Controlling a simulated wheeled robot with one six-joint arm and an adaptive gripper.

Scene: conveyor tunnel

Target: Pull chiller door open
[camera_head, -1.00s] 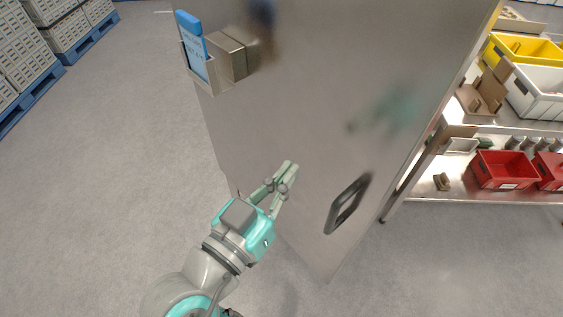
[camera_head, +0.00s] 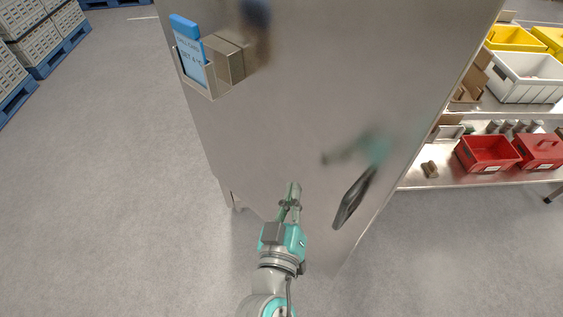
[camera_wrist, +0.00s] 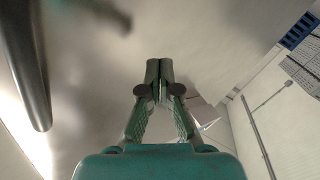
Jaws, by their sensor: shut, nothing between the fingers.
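The chiller door (camera_head: 300,110) is a tall grey metal panel that fills the middle of the head view. Its dark bar handle (camera_head: 353,200) is low on the right side of the panel; in the wrist view the handle (camera_wrist: 27,65) is a dark bar at the upper left. My gripper (camera_head: 293,188) is left of the handle, apart from it, in front of the panel. Its fingertips (camera_wrist: 159,65) are together and hold nothing. I cannot tell whether they touch the panel. Whether the door is ajar is unclear.
A label holder with a blue-topped card (camera_head: 193,55) and a small box (camera_head: 228,58) are on the panel's upper left. Shelves with red bins (camera_head: 487,154) and a white bin (camera_head: 525,78) stand at right. Stacked crates (camera_head: 38,30) are at far left. Grey floor at left is clear.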

